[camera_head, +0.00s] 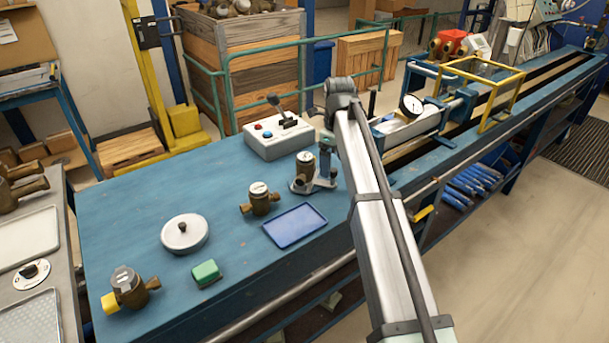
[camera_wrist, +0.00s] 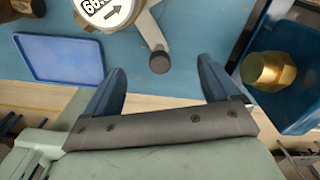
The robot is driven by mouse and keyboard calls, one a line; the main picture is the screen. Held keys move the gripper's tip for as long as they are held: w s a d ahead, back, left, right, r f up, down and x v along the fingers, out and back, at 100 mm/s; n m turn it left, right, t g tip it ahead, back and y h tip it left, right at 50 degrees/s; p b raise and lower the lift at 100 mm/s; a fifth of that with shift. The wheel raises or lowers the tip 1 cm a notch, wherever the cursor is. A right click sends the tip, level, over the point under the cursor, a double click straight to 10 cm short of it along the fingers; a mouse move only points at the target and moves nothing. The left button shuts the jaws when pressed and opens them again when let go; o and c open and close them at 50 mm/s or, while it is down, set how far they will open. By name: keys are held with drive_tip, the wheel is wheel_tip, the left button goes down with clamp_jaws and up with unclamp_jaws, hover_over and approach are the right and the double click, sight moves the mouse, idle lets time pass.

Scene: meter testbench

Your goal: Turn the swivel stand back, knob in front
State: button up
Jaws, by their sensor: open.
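The swivel stand (camera_head: 322,183) is a grey base with arms on the blue bench, bearing a round meter (camera_head: 305,165). In the wrist view the meter (camera_wrist: 105,8) shows a white dial with digits and an arrow, cut off by the top edge. A grey arm of the stand (camera_wrist: 150,32) reaches toward my gripper and ends in a dark round knob or foot (camera_wrist: 159,62); I cannot tell which. My gripper (camera_wrist: 160,82) is open and empty, its two blue fingers on either side below that dark end, apart from it. In the head view my arm partly hides the gripper and stand.
A blue tray (camera_head: 295,226) lies in front of the stand. A brass meter (camera_head: 260,198), a round lidded pan (camera_head: 185,233), a green block (camera_head: 206,273) and another meter (camera_head: 127,286) stand leftward. A control box (camera_head: 280,138) is behind. A brass hex fitting (camera_wrist: 268,70) is right of my fingers.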

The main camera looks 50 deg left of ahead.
drive_tip(key=shift+f, duration=0.8)
drive_tip(key=c, duration=0.4)
